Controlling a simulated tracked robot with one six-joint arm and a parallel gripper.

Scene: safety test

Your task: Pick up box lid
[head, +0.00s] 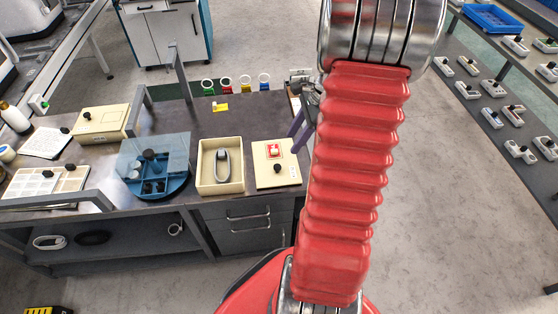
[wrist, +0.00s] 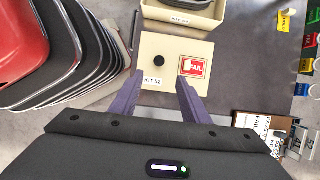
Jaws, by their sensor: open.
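A beige box lid (head: 268,177) with a black knob and a red-and-white label lies flat on the dark bench, right of an open beige box (head: 205,185). In the wrist view the lid (wrist: 180,50) reads KIT 52 and FAIL. Its black knob (wrist: 159,60) stands left of the label. The open box (wrist: 183,28) shows at the top, also marked KIT 52. A grey looped item (head: 223,166) lies inside the box. My gripper (wrist: 160,78) is open and empty, its purple fingers apart, over the lid's near edge. In the head view my gripper (head: 300,128) is partly hidden by my arm.
A blue round tray under a clear panel (head: 137,155) stands left of the box. A closed beige box (head: 102,122) is farther left. Several coloured cups (head: 245,83) line the back edge. A yellow tag (head: 220,107) lies behind the open box. Bare bench lies between.

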